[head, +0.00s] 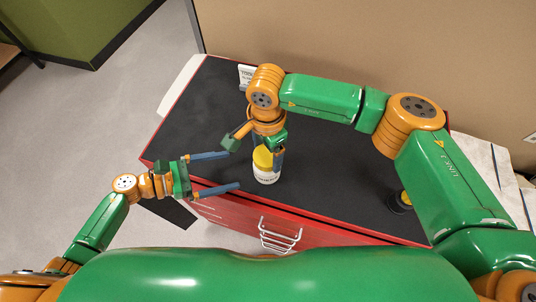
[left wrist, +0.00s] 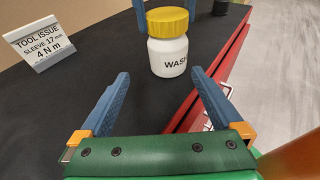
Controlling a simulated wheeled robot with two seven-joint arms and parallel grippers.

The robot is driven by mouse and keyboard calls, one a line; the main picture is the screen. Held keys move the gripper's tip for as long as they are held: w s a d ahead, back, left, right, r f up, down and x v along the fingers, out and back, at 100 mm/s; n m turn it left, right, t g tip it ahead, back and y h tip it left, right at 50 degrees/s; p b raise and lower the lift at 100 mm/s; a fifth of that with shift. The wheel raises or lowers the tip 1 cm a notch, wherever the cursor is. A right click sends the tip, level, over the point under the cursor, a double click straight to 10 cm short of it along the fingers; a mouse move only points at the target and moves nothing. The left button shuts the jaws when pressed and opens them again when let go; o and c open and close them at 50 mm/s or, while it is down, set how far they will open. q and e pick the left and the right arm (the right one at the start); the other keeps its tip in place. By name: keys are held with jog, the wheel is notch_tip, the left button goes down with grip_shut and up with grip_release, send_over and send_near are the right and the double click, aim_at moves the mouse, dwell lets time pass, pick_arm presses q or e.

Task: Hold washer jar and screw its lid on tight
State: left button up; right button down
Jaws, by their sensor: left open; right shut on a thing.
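The washer jar (head: 266,176) is a white jar with dark lettering and stands upright on the black cabinet top. Its yellow lid (head: 262,157) sits on the jar's mouth; how tight it is cannot be told. The left wrist view also shows the jar (left wrist: 168,57) and lid (left wrist: 167,22). My right gripper (head: 267,151) comes down from above and is shut on the lid, one blue finger on each side. My left gripper (head: 232,171) is open and empty, with its two blue fingers pointing at the jar from the left, short of its body.
A white sign (left wrist: 45,42) reading "TOOL ISSUE" stands at the back of the red cabinet's black top (head: 205,110). A small yellow and black object (head: 403,199) is at the right, partly behind my right arm. A wire drawer handle (head: 280,236) sticks out of the front.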

aim_at(263, 168)
pick_arm(q)
jog(key=shift+m+g, duration=0.4)
jog(key=x, duration=1)
jog(key=shift+s+d+f, duration=0.1)
jog(key=shift+s+d, duration=0.2)
grip_shut()
pick_arm(e)
grip_release()
jog(key=shift+r, duration=0.15)
jog(key=shift+r, duration=1.4)
